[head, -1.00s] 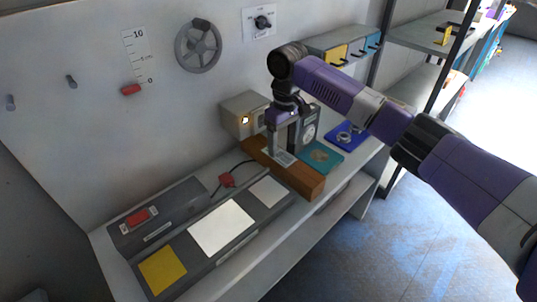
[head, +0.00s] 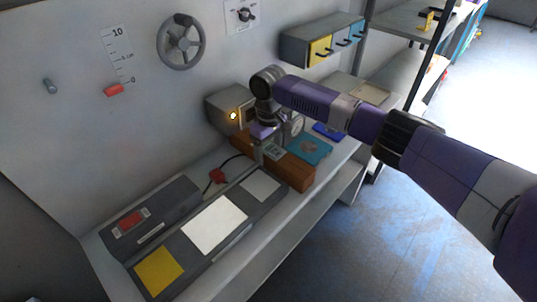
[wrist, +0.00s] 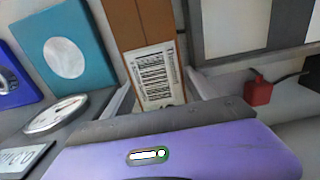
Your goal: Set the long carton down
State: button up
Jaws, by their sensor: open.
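The long carton (head: 298,174) is a brown box lying flat on the bench, beyond the grey strip with pads. A white barcode label on its top faces my wrist camera, where the carton (wrist: 142,22) runs away from me. My gripper (head: 262,155) is at the label, its body hiding part of the carton. In the wrist view, the fingers of my open gripper (wrist: 158,95) show as light edges on both sides of the label. I cannot tell whether they touch the carton.
The grey strip carries a yellow pad (head: 158,271), a white pad (head: 214,224) and a smaller light pad (head: 260,185). A teal plate (head: 309,150) and a dial gauge (wrist: 55,114) are beside the carton. A red connector (head: 217,175) with a black cable lies behind the strip.

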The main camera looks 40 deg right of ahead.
aim_at(268, 148)
grip_shut()
jog(key=shift+r, duration=0.1)
jog(key=shift+r, duration=0.1)
dwell(0.3)
jog(key=shift+r+b, duration=0.3)
jog(key=shift+r, duration=0.3)
notch_tip(268, 148, up, 2)
jog(key=shift+w+b, duration=0.1)
jog(key=shift+b, duration=0.2)
jog(key=s, duration=0.5)
jog(key=s+b, duration=0.1)
jog(key=s, duration=0.5)
jog(key=s+b, duration=0.1)
jog(key=s, duration=0.5)
jog(key=shift+d, duration=0.35)
jog(key=shift+s, duration=0.6)
